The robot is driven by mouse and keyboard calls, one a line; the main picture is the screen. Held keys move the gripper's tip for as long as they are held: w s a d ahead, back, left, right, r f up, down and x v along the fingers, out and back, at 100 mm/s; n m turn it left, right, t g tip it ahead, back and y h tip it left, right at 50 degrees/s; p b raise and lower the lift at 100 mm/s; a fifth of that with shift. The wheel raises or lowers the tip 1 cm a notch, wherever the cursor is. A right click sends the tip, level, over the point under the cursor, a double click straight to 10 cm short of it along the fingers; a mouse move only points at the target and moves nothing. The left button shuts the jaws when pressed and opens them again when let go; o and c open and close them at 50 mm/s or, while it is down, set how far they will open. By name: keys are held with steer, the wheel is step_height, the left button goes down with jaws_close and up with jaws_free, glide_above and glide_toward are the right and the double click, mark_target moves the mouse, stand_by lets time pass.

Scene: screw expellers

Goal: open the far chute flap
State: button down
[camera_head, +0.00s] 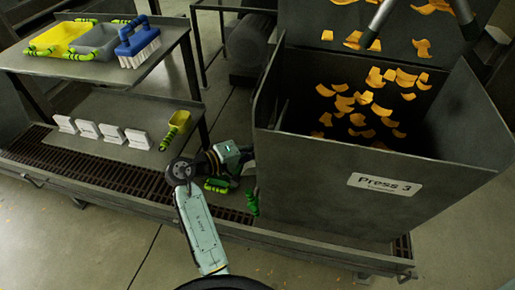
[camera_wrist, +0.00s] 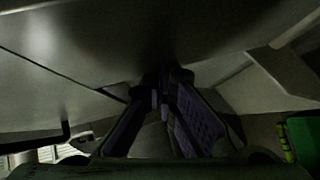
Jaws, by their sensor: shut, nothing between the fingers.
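My gripper (camera_head: 234,156) reaches in at the left side of the large grey bin labelled Press 3 (camera_head: 330,165); its fingertips are hidden in the head view. In the wrist view my gripper (camera_wrist: 160,97) has its dark fingers together with nothing held, close under grey metal plates (camera_wrist: 100,45). Whether the fingertips touch the metal I cannot tell. A green grip (camera_head: 253,200) hangs at the bin's lower left corner, just right of my gripper. Another green grip (camera_head: 216,185) shows just below my gripper. I cannot tell which part is the far chute flap.
Yellow chips (camera_head: 350,105) lie in the bin.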

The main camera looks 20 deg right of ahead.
steer(key=shift+s+d+f+p, duration=0.15)
steer(key=shift+s+d, duration=0.2)
steer(key=shift+d, duration=0.2)
steer(key=shift+s+d+p, duration=0.2)
steer(key=shift+s+d, duration=0.15)
steer(key=shift+d, duration=0.2)
steer(key=shift+s+d+f+p, duration=0.15)
steer(key=shift+s+d, duration=0.2)
steer(key=shift+d, duration=0.2)
steer(key=shift+r, duration=0.15)
